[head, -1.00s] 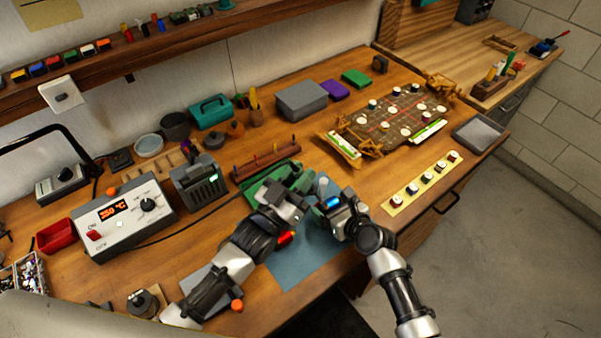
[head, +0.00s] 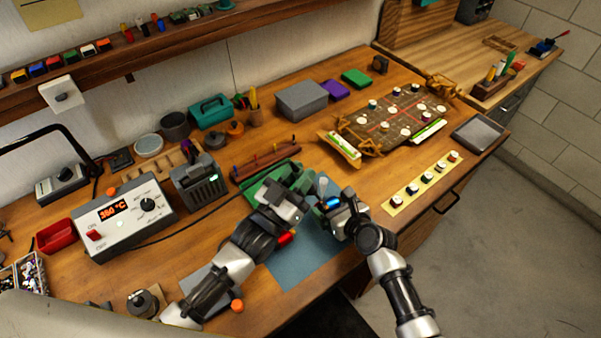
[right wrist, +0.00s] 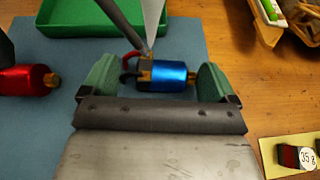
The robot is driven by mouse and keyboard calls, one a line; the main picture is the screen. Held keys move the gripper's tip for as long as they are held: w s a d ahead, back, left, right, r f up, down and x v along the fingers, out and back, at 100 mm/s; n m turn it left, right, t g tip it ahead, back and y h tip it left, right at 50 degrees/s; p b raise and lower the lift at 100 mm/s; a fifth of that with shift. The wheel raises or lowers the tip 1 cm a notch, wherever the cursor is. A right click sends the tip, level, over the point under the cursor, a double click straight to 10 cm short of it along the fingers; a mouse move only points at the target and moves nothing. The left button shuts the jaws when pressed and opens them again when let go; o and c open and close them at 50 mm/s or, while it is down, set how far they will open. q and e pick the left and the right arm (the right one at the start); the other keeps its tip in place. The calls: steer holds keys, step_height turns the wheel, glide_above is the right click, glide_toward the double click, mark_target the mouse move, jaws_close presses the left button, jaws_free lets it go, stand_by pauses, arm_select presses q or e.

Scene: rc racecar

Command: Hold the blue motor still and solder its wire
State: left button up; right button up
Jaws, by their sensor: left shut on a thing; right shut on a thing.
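The blue motor (right wrist: 168,74) is between the green finger pads of my right gripper (right wrist: 158,80) in the right wrist view. A red wire (right wrist: 133,62) and a black wire (right wrist: 128,78) lie at its brass-coloured left end. A dark rod (right wrist: 124,22), apparently the soldering iron, slants down to that end. A pale cone shape (right wrist: 154,22) rises just above; I cannot tell what it is. In the head view, my left gripper (head: 298,188) is shut on the iron, which is mostly hidden there. My right gripper (head: 327,204) is close to its right.
A blue mat (head: 290,265) lies below, with a red motor (right wrist: 25,80) on it. A green tray (right wrist: 90,18) is behind. The soldering station (head: 122,222) and a grey device (head: 198,185) stand left.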

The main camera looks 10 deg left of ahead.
arm_select(q)
step_height(320, 180, up, 6)
steer(key=s+a, duration=0.2)
steer(key=shift+r, duration=0.25)
stand_by(0.6)
steer(key=s+a+r, duration=0.2)
steer(key=s+a, duration=0.3)
steer(key=a, duration=0.1)
stand_by(0.8)
stand_by(0.8)
arm_select(e)
steer(key=o, duration=0.7)
steer(key=shift+o, duration=0.2)
steer(key=shift+s+d, duration=0.1)
steer(key=v, duration=1.1)
steer(key=shift+s+d+r, duration=0.2)
steer(key=shift+r, duration=0.05)
